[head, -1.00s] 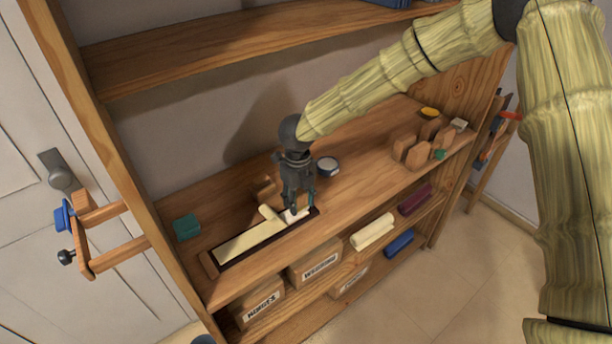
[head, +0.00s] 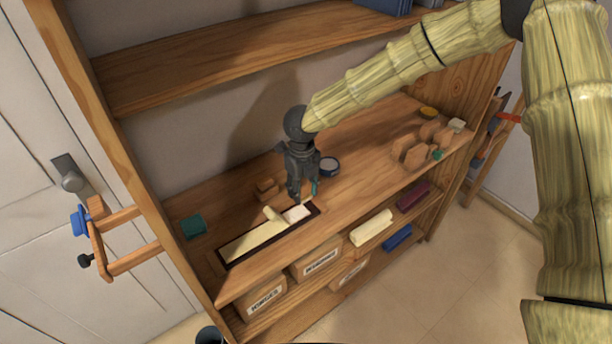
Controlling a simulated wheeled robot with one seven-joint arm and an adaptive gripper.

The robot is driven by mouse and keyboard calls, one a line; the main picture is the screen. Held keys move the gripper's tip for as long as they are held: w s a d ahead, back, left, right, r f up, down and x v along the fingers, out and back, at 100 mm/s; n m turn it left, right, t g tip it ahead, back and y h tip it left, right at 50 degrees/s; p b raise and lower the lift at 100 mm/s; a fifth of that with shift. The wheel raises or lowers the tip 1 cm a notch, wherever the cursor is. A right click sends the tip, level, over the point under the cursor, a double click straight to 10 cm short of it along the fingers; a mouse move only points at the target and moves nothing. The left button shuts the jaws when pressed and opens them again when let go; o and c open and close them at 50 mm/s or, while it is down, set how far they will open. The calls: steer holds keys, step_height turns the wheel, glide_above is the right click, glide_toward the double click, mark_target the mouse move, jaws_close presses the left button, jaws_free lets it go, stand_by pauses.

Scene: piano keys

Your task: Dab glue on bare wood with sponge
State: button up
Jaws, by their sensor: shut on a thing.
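A long cream piano key (head: 252,241) lies in a dark narrow tray (head: 237,261) on the wooden worktop. Its right end is a pale, whitish patch (head: 297,213). A short cream piece (head: 271,213) lies across the key, left of the patch. My gripper (head: 302,197) points down just above and behind the pale end, apparently clear of it. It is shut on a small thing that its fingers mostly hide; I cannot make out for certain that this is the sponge. A teal bit shows at the right finger.
A small wooden block (head: 266,187) and a teal block (head: 192,226) lie to the left. A clamp (head: 97,240) juts out left.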

mark_target(303, 182)
steer(key=shift+w+r+p, duration=0.15)
steer(key=shift+r+p, duration=0.45)
steer(key=shift+r, duration=0.35)
steer(key=shift+r+p, duration=0.85)
steer(key=shift+r, duration=0.25)
steer(key=shift+d+f, duration=0.1)
steer(key=shift+f, duration=0.05)
